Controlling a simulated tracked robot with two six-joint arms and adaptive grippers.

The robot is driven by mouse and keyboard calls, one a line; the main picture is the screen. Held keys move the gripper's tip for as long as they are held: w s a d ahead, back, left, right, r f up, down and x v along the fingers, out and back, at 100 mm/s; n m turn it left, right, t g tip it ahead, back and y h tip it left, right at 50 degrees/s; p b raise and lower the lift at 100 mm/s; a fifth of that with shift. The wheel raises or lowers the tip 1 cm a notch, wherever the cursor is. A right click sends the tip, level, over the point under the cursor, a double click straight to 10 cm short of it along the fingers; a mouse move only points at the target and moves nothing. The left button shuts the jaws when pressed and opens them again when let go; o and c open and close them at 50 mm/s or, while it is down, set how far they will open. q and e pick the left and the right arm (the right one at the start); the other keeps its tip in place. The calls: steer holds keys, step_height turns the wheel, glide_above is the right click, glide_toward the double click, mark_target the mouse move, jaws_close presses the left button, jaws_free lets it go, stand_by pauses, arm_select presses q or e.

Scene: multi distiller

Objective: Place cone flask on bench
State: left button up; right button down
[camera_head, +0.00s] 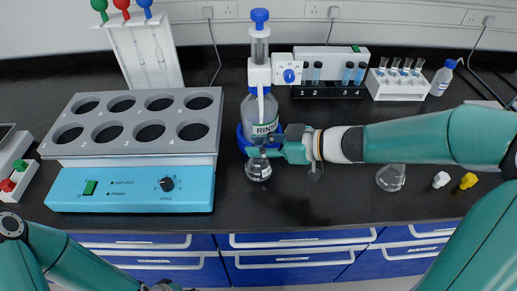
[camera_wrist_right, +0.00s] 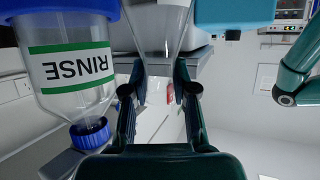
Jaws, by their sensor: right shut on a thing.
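A clear glass cone flask (camera_head: 258,170) is at the middle of the bench (camera_head: 300,212), just in front of the rinse bottle. My right gripper (camera_head: 264,146) is shut on the flask's upper part, its arm coming from the right. In the right wrist view the flask (camera_wrist_right: 163,35) sits between the two fingers (camera_wrist_right: 158,100). I cannot tell whether its base touches the bench. My left arm is at the lower left; only a dark bit of its left gripper (camera_head: 165,286) shows at the bottom edge.
The bottle marked RINSE (camera_head: 262,110) stands close behind the flask. A heating unit (camera_head: 130,190) with several round wells is to the left. A second cone flask (camera_head: 391,177), a white stopper (camera_head: 441,180) and a yellow one (camera_head: 468,181) are at right. The front middle bench is clear.

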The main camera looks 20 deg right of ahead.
steer(key=shift+f, duration=0.3)
steer(key=shift+f, duration=0.15)
steer(key=c, duration=0.9)
jaws_free()
steer(key=shift+d+r, duration=0.15)
steer(key=shift+r, duration=0.1)
steer(key=p+v, duration=0.2)
steer(key=v, duration=1)
steer(key=shift+s+f, duration=0.1)
steer(key=shift+f, duration=0.05)
